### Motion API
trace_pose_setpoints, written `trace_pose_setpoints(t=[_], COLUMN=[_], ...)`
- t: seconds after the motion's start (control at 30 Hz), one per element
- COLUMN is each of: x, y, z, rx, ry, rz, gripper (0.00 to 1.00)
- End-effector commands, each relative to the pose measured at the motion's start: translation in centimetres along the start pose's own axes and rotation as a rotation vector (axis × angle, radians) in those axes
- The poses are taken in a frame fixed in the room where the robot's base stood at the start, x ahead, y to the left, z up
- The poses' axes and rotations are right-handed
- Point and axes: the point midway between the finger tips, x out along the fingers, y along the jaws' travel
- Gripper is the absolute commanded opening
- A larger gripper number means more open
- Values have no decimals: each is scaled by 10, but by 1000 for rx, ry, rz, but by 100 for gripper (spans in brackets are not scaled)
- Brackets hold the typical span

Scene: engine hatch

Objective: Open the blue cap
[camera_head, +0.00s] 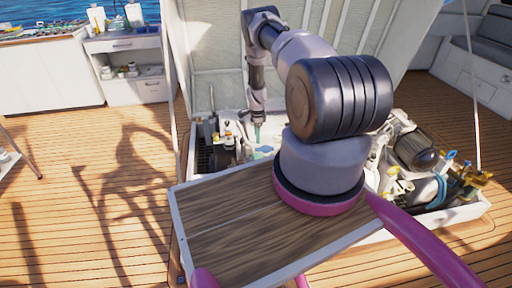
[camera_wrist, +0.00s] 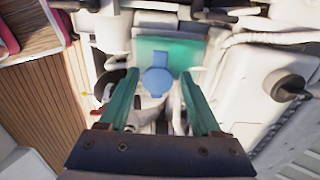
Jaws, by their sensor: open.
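The blue cap (camera_wrist: 156,82) is in the middle of the wrist view, with a round part and a narrower tab on its far side. It appears shut. My gripper (camera_wrist: 160,78) is open, with one teal finger on each side of the cap in the picture. I cannot tell how far the fingertips are above it, and I see no contact. In the head view my gripper (camera_head: 257,133) points down into the engine hatch, and a small light-blue patch just below it (camera_head: 264,149) looks like the cap.
Engine parts (camera_head: 415,150) fill the right of the hatch, and dark machinery (camera_head: 215,150) stands left of my gripper. A teal surface (camera_wrist: 170,50) lies behind the cap. A white housing with a dark knob (camera_wrist: 287,84) is at the right. Wooden deck (camera_head: 90,190) is open at the left.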

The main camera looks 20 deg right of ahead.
Motion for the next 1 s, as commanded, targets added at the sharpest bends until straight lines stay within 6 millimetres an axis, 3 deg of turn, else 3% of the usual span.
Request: trace_pose_setpoints(t=[0.1,0.3,0.5,0.77,0.87,0.93,0.97,1.0], x=[26,57,70,71,71,71,71,71], y=[1,0,0,0,0,0,0,0], z=[0,0,0,0,0,0,0,0], rx=[0,0,0,-1,-1,-1,-1,-1], ry=[0,0,-1,-1,-1,-1,-1,-1], rz=[2,0,0,-1,-1,-1,-1,-1], gripper=[65,65,65,65,34,8,0,0])
